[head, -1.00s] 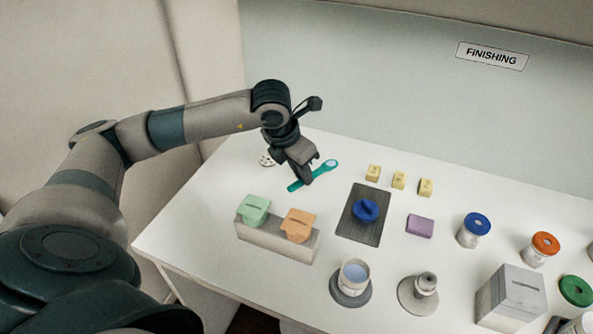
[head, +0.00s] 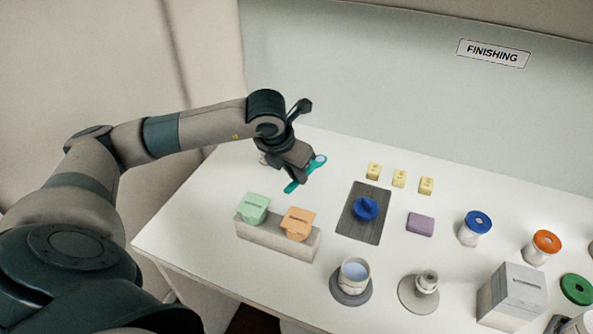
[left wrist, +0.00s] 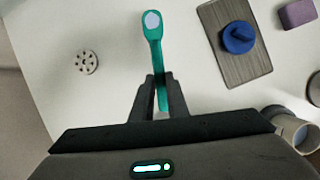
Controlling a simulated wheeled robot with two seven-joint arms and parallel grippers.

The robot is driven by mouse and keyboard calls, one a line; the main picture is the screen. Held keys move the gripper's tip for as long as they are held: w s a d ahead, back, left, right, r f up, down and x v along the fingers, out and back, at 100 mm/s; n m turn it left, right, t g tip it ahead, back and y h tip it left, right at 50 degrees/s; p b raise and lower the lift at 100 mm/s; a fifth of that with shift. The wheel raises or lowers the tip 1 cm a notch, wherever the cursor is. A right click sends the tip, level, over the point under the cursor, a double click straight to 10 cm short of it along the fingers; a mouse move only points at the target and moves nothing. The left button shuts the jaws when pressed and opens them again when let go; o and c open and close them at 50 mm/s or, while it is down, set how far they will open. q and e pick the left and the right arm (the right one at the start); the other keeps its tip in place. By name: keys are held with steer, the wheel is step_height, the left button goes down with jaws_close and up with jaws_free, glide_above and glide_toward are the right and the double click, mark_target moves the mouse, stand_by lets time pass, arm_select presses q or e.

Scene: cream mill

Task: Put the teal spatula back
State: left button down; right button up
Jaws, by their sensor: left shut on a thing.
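The teal spatula (head: 318,162) is held in my left gripper (head: 301,175), with its pale-tipped end sticking out to the upper right and its other end to the lower left. In the left wrist view the two fingers (left wrist: 158,82) are closed around its shaft, and the teal spatula (left wrist: 155,32) points away from the gripper. It looks to be just above the white table; the exact height is hard to tell. My right gripper is not in view.
A grey block (head: 270,236) with a green piece (head: 253,208) and an orange piece (head: 299,224) stands in front. A dark mat (head: 374,232) with a blue knobbed piece (head: 366,208) is to the right. A perforated disc (left wrist: 86,62) lies left of the spatula.

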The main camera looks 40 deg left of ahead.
mark_target(294, 182)
arm_select(q)
steer(key=shift+f+b, duration=0.6)
steer(key=shift+f, duration=1.2)
steer(key=shift+f+b, duration=0.35)
steer(key=shift+b, duration=0.15)
steer(key=shift+s+a+f+b, duration=0.15)
steer(key=shift+a+f+b, duration=0.15)
steer(key=shift+b, duration=0.05)
